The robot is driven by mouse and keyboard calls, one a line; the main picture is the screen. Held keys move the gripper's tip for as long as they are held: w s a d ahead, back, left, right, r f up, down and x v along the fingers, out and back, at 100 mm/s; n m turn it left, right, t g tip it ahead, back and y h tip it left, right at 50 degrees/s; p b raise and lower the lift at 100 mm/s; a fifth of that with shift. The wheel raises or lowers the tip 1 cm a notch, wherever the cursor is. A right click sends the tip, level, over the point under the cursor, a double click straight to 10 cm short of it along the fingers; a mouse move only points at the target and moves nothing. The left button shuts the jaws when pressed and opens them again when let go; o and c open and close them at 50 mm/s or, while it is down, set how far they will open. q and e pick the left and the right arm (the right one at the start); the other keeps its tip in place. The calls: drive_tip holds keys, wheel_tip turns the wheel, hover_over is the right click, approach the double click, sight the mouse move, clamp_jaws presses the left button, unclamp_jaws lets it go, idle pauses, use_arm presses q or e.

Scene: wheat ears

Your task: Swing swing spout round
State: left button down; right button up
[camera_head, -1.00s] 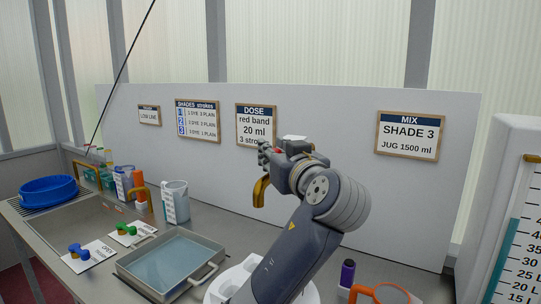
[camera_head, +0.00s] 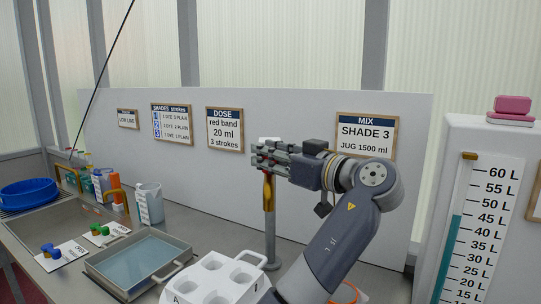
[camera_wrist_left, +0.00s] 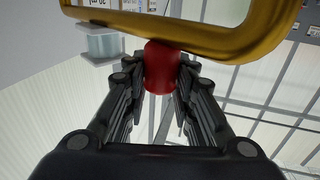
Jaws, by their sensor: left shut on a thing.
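The brass swing spout (camera_head: 268,192) stands near the middle of the head view, above a grey upright post (camera_head: 271,240). Its downturned part shows just below my left gripper (camera_head: 262,157). In the left wrist view the curved brass pipe (camera_wrist_left: 215,45) crosses the top, and a red knob (camera_wrist_left: 161,67) sits between the fingers of the left gripper (camera_wrist_left: 160,85). The gripper is shut on this knob. The gripper hides the top of the spout in the head view. My right gripper is not in view.
A white holder with round wells (camera_head: 212,281) stands in front of the post. A metal basin (camera_head: 132,262) and a clear jug (camera_head: 149,203) are to the left. A white tank with a litre scale (camera_head: 480,215) is at the right. The signboard (camera_head: 300,120) stands behind.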

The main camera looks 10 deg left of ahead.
use_arm(q)
drive_tip(key=shift+r, duration=0.1)
drive_tip(key=c, duration=1.5)
unclamp_jaws()
drive_tip(key=shift+o, duration=1)
drive_tip(key=shift+a, duration=0.15)
wheel_tip(320, 180, up, 10)
drive_tip(key=shift+f, duration=0.1)
